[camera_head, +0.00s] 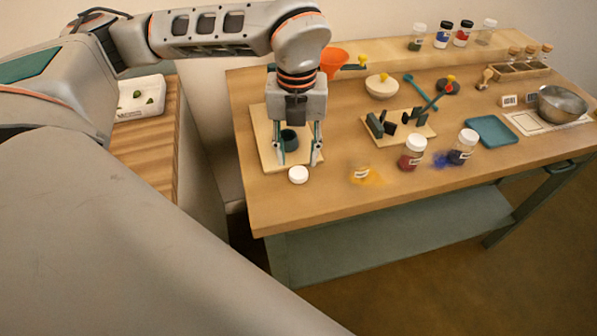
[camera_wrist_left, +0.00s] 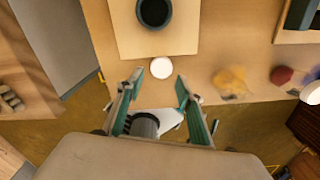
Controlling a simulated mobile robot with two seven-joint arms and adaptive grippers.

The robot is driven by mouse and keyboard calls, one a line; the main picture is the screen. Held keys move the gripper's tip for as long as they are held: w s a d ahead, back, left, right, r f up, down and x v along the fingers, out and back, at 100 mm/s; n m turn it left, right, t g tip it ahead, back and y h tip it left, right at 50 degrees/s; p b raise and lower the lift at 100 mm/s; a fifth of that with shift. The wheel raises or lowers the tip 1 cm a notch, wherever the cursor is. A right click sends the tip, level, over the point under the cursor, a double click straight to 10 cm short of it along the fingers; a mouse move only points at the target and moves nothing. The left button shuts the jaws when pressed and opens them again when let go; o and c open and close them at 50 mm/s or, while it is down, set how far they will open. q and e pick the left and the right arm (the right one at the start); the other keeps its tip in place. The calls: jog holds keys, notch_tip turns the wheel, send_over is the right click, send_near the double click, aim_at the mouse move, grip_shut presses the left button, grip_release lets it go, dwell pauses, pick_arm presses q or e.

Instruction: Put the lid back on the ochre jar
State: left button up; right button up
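A round white lid (camera_head: 298,174) lies flat on the table near its left front edge, just off the light wooden board. My left gripper (camera_head: 298,162) points down close to it, open and empty. In the left wrist view the lid (camera_wrist_left: 175,69) shows ahead, roughly between the open fingertips (camera_wrist_left: 160,82), with no finger clearly touching it. Ochre-yellow powder with a small white label (camera_head: 362,174) is to the right of the lid; I cannot clearly make out the ochre jar's glass there. The powder also shows in the left wrist view (camera_wrist_left: 230,80). My right gripper is not in view.
A dark teal cup (camera_head: 289,140) stands on the wooden board (camera_head: 262,145) behind the lid. A red jar (camera_head: 411,155) and a blue jar (camera_head: 460,152), both white-lidded, stand farther right. A block holder (camera_head: 422,131) is behind them. The table front between lid and powder is clear.

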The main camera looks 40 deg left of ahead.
aim_at(299, 173)
pick_arm(q)
notch_tip(299, 173, down, 5)
jog(key=shift+d+r, duration=0.1)
jog(key=shift+r, duration=0.05)
jog(key=shift+w, duration=0.1)
jog(key=c, duration=0.5)
